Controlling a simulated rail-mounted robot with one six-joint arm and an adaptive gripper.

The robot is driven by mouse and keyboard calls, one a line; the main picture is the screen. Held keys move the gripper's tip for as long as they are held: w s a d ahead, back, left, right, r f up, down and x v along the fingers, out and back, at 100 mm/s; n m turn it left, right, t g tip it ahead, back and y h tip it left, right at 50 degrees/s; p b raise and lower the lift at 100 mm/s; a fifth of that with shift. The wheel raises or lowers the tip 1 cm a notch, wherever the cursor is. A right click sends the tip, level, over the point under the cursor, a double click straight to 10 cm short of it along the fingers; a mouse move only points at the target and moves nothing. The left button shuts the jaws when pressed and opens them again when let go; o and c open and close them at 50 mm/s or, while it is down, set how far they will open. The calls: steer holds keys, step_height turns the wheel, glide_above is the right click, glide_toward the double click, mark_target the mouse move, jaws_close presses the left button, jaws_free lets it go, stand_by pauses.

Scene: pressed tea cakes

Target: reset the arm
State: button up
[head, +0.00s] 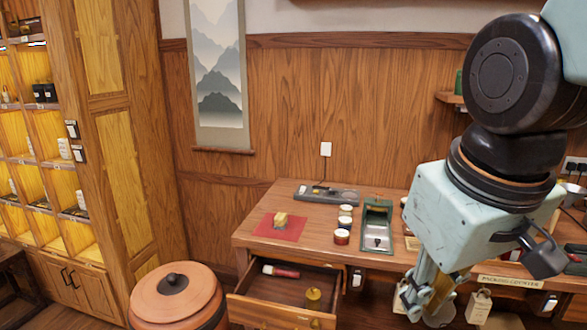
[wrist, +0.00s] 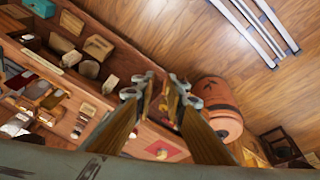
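My arm comes down from the upper right of the head view, in front of the right part of the desk. My gripper (head: 425,302) hangs low at its end, in front of the desk's front edge. In the wrist view the two fingers of my gripper (wrist: 160,98) stand apart with a gap between them. I see nothing held; the desk and drawer area shows behind the gap.
The desk (head: 262,257) has a pulled-out drawer (head: 295,316) holding a red-and-white cylinder (head: 281,271) and a brass weight (head: 313,297). A red mat (head: 292,234), small tins (head: 342,237) and a green tray (head: 377,243) lie on top. A round lidded barrel (head: 200,302) stands left.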

steer(key=s+d+r+m, duration=0.1)
steer(key=s+d+m, duration=0.1)
steer(key=s, duration=0.7)
steer(key=shift+s+r+m+t, duration=0.3)
steer(key=shift+s+r+m, duration=0.05)
steer(key=shift+m, duration=0.15)
